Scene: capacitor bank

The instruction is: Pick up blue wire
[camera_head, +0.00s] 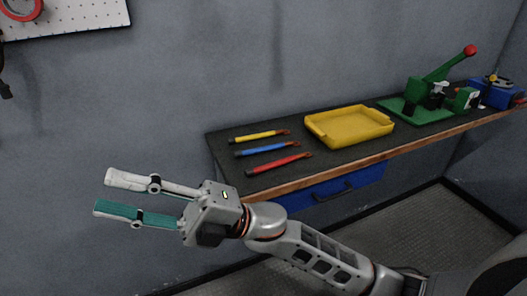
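The blue wire (266,148) lies on the dark workbench top, between a yellow wire (258,136) behind it and a red wire (278,163) in front of it. All three have a copper-coloured right end. My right gripper (100,194) is in front of the bench and to the left of it in the picture, apart from the wires. Its two fingers point left, one white and one teal, spread apart with nothing between them. My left gripper does not show.
The workbench (222,147) has a wooden front edge and a blue drawer (330,187) below. A yellow tray (350,125) sits right of the wires. A green tool with a red-knobbed lever (428,92) and a blue object (494,92) stand farther right. A pegboard (80,14) hangs upper left.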

